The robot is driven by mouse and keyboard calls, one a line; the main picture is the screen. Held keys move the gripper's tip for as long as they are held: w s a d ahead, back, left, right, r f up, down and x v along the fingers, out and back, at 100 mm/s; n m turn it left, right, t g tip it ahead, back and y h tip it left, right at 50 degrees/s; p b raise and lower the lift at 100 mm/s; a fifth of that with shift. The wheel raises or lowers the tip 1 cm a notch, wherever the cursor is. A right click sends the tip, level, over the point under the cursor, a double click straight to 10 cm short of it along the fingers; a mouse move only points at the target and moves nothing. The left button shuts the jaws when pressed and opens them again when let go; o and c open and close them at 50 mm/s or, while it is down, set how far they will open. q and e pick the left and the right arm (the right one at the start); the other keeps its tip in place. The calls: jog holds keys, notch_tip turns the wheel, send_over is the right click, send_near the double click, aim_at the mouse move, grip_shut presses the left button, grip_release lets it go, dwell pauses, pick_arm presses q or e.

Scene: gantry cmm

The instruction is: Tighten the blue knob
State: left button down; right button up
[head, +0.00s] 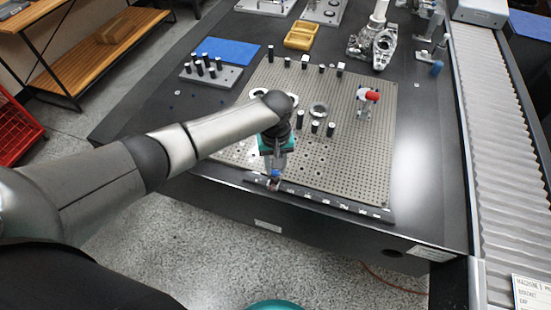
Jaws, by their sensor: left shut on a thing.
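My left gripper (276,174) reaches down to the front edge of the perforated plate, over the dark labelled rail (330,199). It is shut on a small blue knob (276,172), of which only a bit shows between the fingers. The knob is at the left part of the rail; whether it is seated cannot be told at this size. My right gripper is not in view.
The perforated plate (350,150) carries several black pegs, rings and a red-knobbed clamp (371,96). A blue mat (228,50), a yellow tray (301,36) and metal castings stand behind. A ribbed conveyor (500,130) runs along the right. The table's right front is bare.

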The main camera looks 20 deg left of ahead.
pick_arm(q)
jog(key=shift+s+r+m+p, duration=0.1)
jog(key=shift+r+m+p, duration=0.1)
jog(key=shift+m+p, duration=0.5)
jog(key=shift+f+m+p, duration=0.1)
jog(key=shift+m+p, duration=0.5)
jog(key=shift+p, duration=0.25)
jog(key=shift+m+p, duration=0.4)
jog(key=shift+m, duration=0.8)
jog(key=shift+f+m+p, duration=0.1)
jog(key=shift+m+p, duration=0.25)
jog(key=shift+m, duration=1.05)
jog(key=c, duration=0.6)
grip_release()
